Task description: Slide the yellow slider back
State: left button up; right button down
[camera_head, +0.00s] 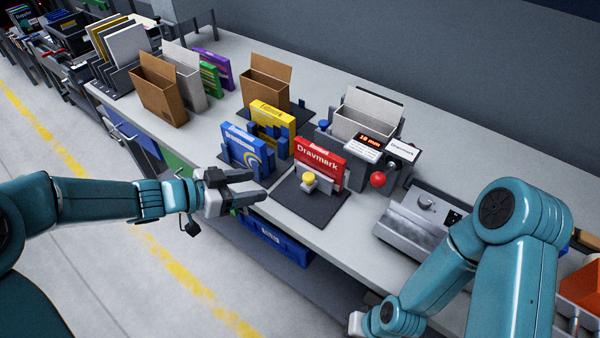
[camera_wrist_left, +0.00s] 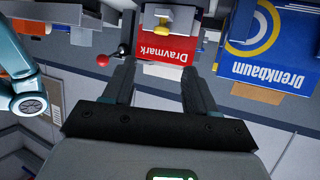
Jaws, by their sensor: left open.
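The yellow slider (camera_head: 309,179) is a small yellow knob on a pale block, on a dark mat (camera_head: 287,196) in front of the red Dravmark box (camera_head: 319,161). In the left wrist view the yellow slider (camera_wrist_left: 168,29) shows upside down in front of the red box (camera_wrist_left: 160,50). My left gripper (camera_head: 248,188) is open and empty, left of the slider and apart from it, by the table's front edge. Its two fingers (camera_wrist_left: 158,75) point toward the red box in the wrist view. My right gripper (camera_head: 357,322) shows only partly at the bottom, and its jaws are unclear.
A blue box (camera_head: 240,148) and a yellow box (camera_head: 272,121) stand in holders left of the red box. A red ball knob (camera_head: 378,179) sticks out to its right, near a grey machine (camera_head: 410,218). Open cardboard boxes (camera_head: 265,85) stand behind. The aisle floor is clear.

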aim_at(306, 177)
pick_arm(q)
jog(key=x, duration=1.4)
jog(key=shift+d+f, duration=0.1)
jog(key=shift+f, duration=0.05)
jog(key=shift+w+f, duration=0.1)
